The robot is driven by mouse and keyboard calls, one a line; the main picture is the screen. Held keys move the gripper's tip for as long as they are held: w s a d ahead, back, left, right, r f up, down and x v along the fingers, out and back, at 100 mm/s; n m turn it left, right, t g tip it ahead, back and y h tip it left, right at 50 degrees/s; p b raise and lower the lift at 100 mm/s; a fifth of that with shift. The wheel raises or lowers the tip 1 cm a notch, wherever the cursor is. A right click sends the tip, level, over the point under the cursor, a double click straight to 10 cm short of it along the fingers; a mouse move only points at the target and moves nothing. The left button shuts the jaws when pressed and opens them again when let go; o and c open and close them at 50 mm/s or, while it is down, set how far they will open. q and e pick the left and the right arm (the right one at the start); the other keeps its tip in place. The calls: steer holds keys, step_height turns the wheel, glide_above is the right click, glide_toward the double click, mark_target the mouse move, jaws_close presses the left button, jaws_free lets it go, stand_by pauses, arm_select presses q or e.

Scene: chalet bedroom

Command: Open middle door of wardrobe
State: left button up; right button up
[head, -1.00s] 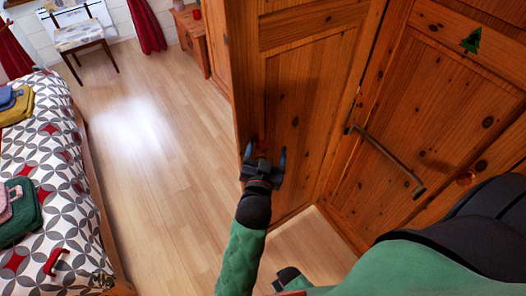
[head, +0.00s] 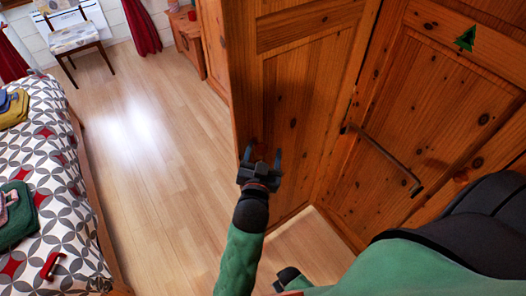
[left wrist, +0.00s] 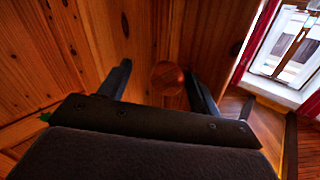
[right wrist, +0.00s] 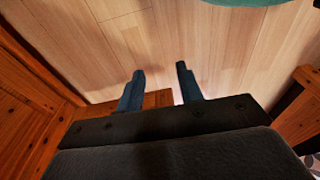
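The wooden wardrobe fills the right half of the head view. One panelled pine door (head: 300,95) stands swung out at an angle to the panel with a green tree mark (head: 436,72). My left gripper (head: 262,155) is open in front of the swung-out door, near its outer edge. In the left wrist view a round wooden knob (left wrist: 167,77) shows between and just beyond the open fingers, which are not closed on it. My right gripper (right wrist: 160,70) is open and empty, low over the floor.
A long dark bar handle (head: 382,160) crosses the tree-marked panel. A bed with a patterned cover (head: 60,190) stands at left and a chair (head: 75,38) at the far left. Bare wood floor (head: 150,170) lies between bed and wardrobe.

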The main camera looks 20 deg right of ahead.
arm_select(q)
steer(key=b+v, duration=0.2)
steer(key=v, duration=0.5)
arm_select(e)
step_height(320, 180, up, 7)
steer(key=a, duration=0.1)
steer(key=shift+w+a+f+g, duration=0.15)
steer(key=shift+a+f+g, duration=0.05)
steer(key=shift+a+g, duration=0.1)
arm_select(q)
steer(key=shift+a, duration=0.15)
